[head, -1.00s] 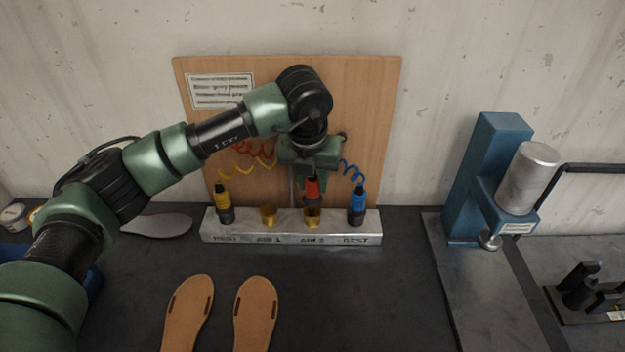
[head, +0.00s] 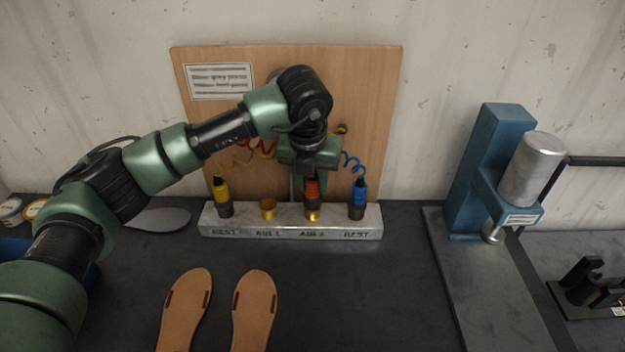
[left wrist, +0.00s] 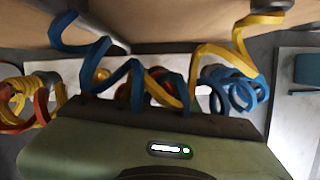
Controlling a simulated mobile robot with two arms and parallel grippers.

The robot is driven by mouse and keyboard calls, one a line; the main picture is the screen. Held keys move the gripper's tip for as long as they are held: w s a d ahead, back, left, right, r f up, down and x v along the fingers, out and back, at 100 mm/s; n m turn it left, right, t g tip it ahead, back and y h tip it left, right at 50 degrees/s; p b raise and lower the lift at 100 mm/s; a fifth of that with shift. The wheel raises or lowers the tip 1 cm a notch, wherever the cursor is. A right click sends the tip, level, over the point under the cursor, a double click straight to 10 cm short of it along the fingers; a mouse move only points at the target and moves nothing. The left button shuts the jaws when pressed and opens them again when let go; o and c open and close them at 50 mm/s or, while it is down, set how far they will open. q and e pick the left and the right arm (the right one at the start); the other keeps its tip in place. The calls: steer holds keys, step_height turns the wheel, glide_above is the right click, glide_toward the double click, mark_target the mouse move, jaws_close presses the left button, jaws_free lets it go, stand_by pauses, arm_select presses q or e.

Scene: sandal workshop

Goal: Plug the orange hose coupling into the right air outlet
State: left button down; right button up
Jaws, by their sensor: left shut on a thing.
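The orange hose coupling (head: 312,191) is upright, with its dark lower end at the mouth of the right brass air outlet (head: 313,217). The outlet's lower part still shows; I cannot tell how deep the coupling sits. My left gripper (head: 311,179) is shut on the coupling from above and hides its top. The left brass outlet (head: 268,209) is empty. Both outlets are on the grey metal block (head: 290,231). In the left wrist view, the gripper body and coiled hoses (left wrist: 130,85) fill the picture and the coupling is hidden. My right gripper is not in view.
A yellow coupling (head: 221,192) and a blue coupling (head: 358,192) stand upright at the block's ends, close beside the outlets. A wooden board (head: 375,110) rises behind. A blue press (head: 485,170) stands at right. Two tan soles (head: 254,310) lie in front.

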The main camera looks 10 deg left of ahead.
arm_select(q)
steer(key=shift+s+f+b, duration=0.1)
steer(key=shift+f+b, duration=0.65)
steer(key=shift+f, duration=0.25)
steer(key=c, duration=1)
jaws_free()
steer(key=shift+r, duration=0.15)
steer(key=shift+w+r+p, duration=0.15)
steer(key=shift+r+p, duration=0.5)
steer(key=shift+r, duration=0.8)
steer(key=shift+w+r+p, duration=0.15)
steer(key=shift+r+p, duration=0.5)
steer(key=shift+r, duration=0.75)
steer(key=shift+w+p+v, duration=0.25)
steer(key=shift+p+v, duration=0.25)
steer(key=shift+v, duration=0.5)
steer(key=shift+w+p+v, duration=0.2)
steer(key=shift+p+v, duration=0.25)
steer(key=shift+v, duration=0.6)
steer(key=shift+r, duration=0.15)
